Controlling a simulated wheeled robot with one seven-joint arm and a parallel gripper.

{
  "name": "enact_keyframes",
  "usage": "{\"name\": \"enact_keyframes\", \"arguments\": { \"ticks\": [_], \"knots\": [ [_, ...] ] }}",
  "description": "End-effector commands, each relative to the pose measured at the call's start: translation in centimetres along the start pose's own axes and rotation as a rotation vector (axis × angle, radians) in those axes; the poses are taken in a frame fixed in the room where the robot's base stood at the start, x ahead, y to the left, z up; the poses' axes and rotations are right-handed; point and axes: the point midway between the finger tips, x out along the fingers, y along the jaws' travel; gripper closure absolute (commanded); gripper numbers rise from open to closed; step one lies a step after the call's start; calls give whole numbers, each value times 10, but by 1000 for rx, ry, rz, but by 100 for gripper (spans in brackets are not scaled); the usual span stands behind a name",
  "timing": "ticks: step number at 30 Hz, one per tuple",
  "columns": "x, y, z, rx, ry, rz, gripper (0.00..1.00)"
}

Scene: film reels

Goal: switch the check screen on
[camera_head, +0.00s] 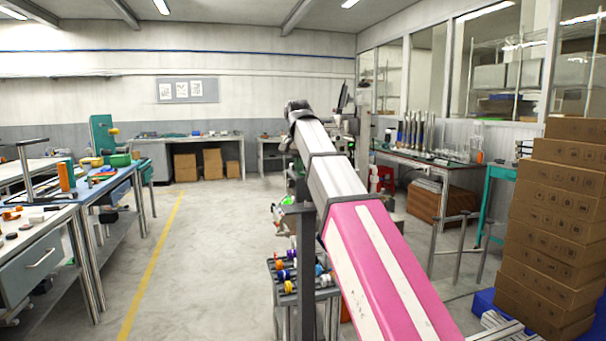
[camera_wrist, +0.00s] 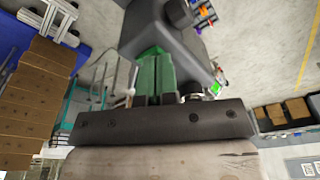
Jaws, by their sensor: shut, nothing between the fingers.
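My gripper (camera_wrist: 153,52) shows in the wrist view as two green fingers side by side, shut with nothing between them. In the head view my arm reaches from the bottom right towards the middle and covers most of my gripper. A dark, thin panel like a monitor (camera_head: 343,96) stands just beyond the arm's far end, seen at a slant. I cannot tell whether it is the check screen or whether it is lit. No switch or button can be made out in either view.
A bench (camera_head: 60,226) with tools stands at the left. A rack of coloured spools (camera_head: 284,275) is low beside my arm. Stacked cartons (camera_head: 556,225) stand at the right, and a side table (camera_head: 425,160) is behind. The floor by the yellow line (camera_head: 155,255) is clear.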

Motion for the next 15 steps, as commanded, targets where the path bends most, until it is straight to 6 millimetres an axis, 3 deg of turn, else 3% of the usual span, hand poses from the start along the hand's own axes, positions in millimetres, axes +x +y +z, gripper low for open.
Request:
{"name": "enact_keyframes", "arguments": {
  "ticks": [15],
  "knots": [
    [-6,0,-2,0,1,0,100]
  ]
}}
